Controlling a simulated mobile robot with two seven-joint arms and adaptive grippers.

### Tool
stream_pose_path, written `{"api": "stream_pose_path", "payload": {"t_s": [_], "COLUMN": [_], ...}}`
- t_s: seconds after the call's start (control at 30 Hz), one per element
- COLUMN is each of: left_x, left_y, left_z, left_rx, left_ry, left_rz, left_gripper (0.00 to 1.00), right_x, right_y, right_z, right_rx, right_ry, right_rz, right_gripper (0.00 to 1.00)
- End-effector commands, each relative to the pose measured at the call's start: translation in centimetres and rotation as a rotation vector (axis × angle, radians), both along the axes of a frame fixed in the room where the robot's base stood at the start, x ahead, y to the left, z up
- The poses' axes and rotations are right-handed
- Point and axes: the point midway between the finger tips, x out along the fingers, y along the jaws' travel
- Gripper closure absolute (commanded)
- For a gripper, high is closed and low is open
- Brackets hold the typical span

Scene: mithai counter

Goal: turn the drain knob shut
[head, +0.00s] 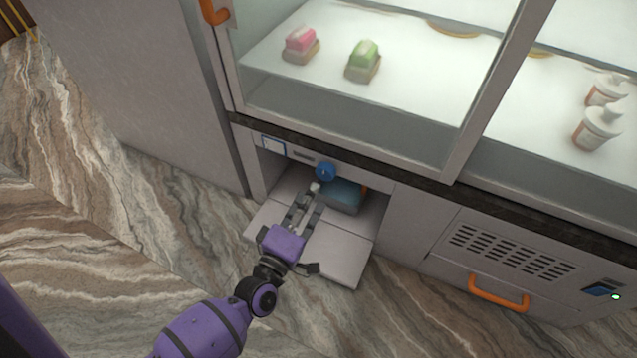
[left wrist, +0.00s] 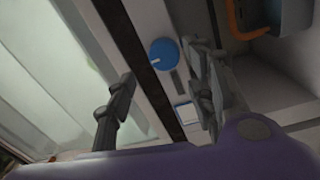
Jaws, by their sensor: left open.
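The drain knob is a round blue knob (head: 325,171) with a small white mark, on the panel above the open lower compartment of the counter. It also shows in the left wrist view (left wrist: 164,53), beyond and between my two fingers. My left gripper (head: 308,193) is just below and in front of the knob in the head view. It also shows in the left wrist view (left wrist: 160,95), with its fingers spread apart and nothing between them. I cannot tell whether a fingertip touches the knob. My right gripper is not in view.
A flap (head: 335,252) hangs open below the compartment, with a blue-grey container (head: 343,196) inside. An orange handle (head: 498,294) juts out at right.

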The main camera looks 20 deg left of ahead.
Motion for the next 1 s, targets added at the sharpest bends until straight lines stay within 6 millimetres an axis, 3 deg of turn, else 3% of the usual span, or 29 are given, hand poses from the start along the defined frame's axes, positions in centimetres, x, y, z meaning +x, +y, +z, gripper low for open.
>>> {"api": "stream_pose_path", "payload": {"t_s": [0.1,0.3,1.0], "left_x": [-2.5,-4.7,-5.1], "left_y": [0.0,0.1,0.1], "left_z": [-0.2,-0.2,-0.2], "left_rx": [-0.001,-0.001,-0.001], "left_ry": [0.002,-0.001,-0.002], "left_rz": [-0.002,-0.002,-0.001], "left_gripper": [0.51,0.51,0.51], "right_x": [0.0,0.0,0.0], "right_y": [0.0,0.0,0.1], "right_z": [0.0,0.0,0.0], "right_rx": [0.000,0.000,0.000], "right_ry": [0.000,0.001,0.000], "right_rz": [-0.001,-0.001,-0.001], "right_gripper": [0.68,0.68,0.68]}}
